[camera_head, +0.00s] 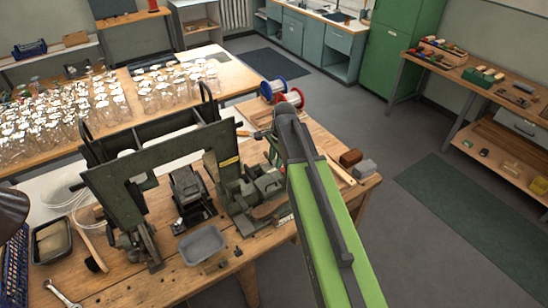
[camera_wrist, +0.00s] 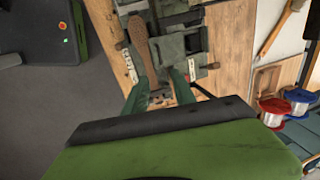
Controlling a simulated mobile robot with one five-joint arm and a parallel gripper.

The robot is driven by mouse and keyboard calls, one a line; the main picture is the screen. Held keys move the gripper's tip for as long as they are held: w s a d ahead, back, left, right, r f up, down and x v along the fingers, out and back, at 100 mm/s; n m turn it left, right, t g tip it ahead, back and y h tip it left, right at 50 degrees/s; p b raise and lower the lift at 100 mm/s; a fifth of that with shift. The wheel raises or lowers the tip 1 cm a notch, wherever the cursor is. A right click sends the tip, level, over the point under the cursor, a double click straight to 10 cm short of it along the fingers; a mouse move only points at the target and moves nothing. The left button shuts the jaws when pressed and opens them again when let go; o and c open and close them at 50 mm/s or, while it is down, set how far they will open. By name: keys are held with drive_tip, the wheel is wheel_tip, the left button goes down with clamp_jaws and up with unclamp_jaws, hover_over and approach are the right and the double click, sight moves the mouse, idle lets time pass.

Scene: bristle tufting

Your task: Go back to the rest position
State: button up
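My green arm reaches up from the bottom right in the head view, its dark end above the bench's right part. The machine also shows in the wrist view (camera_wrist: 185,45). A brown wooden brush piece (camera_wrist: 140,40) lies at the machine, beyond the fingers; it also shows in the head view (camera_head: 269,208). My arm hides part of the bench.
The wooden bench (camera_head: 150,285) holds a grey tray (camera_head: 203,244), a black tray (camera_head: 51,241) and a wrench (camera_head: 62,295). Red and blue spools (camera_head: 288,97) stand at its back right. A brown block (camera_head: 351,157) sits on the right side. Grey floor is open at right.

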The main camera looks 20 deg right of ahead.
drive_tip(key=shift+s+r, duration=0.15)
drive_tip(key=shift+r, duration=0.65)
drive_tip(key=s+a+f+n+b, duration=0.1)
drive_tip(key=s+a+f+b, duration=0.15)
drive_tip(key=f+b, duration=0.35)
drive_tip(key=s+a+f+n+b, duration=0.1)
drive_tip(key=s+f+b, duration=0.3)
drive_tip(key=f+b, duration=0.25)
drive_tip(key=s+f+n+g+b, duration=0.2)
drive_tip(key=s+f+n, duration=0.1)
drive_tip(key=s+n, duration=0.6)
drive_tip(key=n, duration=0.3)
drive_tip(key=shift+a+f+h, duration=0.15)
drive_tip(key=shift+a+h, duration=0.15)
drive_tip(key=shift+a, duration=0.05)
